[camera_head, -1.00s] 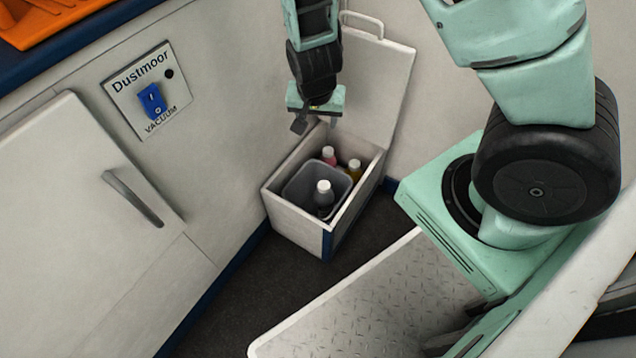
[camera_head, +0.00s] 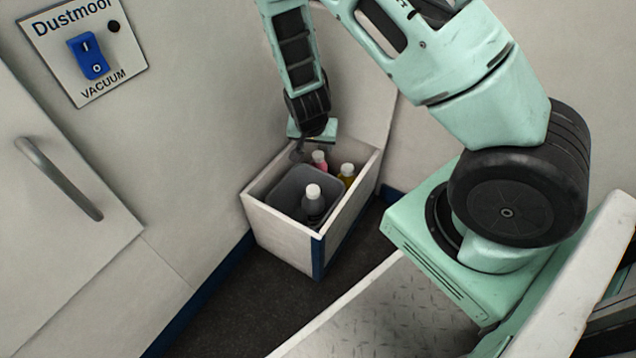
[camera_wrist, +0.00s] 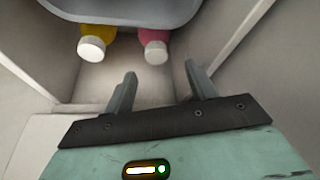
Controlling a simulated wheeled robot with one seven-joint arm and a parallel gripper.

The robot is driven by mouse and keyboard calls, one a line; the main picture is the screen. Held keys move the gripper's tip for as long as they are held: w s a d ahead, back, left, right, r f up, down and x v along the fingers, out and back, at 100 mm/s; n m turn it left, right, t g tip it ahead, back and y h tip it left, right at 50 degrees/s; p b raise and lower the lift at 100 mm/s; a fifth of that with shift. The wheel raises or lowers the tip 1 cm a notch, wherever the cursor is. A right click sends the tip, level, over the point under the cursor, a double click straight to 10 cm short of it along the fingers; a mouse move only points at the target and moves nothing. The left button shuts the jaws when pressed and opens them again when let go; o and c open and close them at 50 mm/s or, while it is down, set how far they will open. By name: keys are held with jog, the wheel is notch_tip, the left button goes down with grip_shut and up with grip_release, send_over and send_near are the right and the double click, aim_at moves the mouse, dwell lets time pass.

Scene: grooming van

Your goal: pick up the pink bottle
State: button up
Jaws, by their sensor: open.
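The pink bottle (camera_head: 319,162) stands in the white box at its back end, behind the grey tub. Its white cap shows, and my gripper partly covers the view of it. In the wrist view the pink bottle (camera_wrist: 153,42) is beyond my fingers, cap toward the camera, left of the right finger. My gripper (camera_head: 312,148) is open and empty, at the rim of the box just above and behind the bottle. In the wrist view the two fingers of my gripper (camera_wrist: 160,88) are spread apart, with the bottle not between them.
The white box (camera_head: 283,237) also holds a grey tub (camera_head: 287,187) with a grey bottle (camera_head: 313,207), and a yellow bottle (camera_head: 346,174) right of the pink one. The box walls stand close around my gripper. A cabinet with a handle (camera_head: 60,180) is at left.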

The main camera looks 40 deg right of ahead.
aim_at(318, 155)
jog(key=shift+s+b+x, duration=0.2)
jog(key=shift+b+x, duration=1.1)
jog(key=shift+x, duration=0.2)
jog(key=shift+s+b+x, duration=0.2)
jog(key=shift+b+x, duration=1.05)
jog(key=shift+x, duration=0.25)
grip_shut()
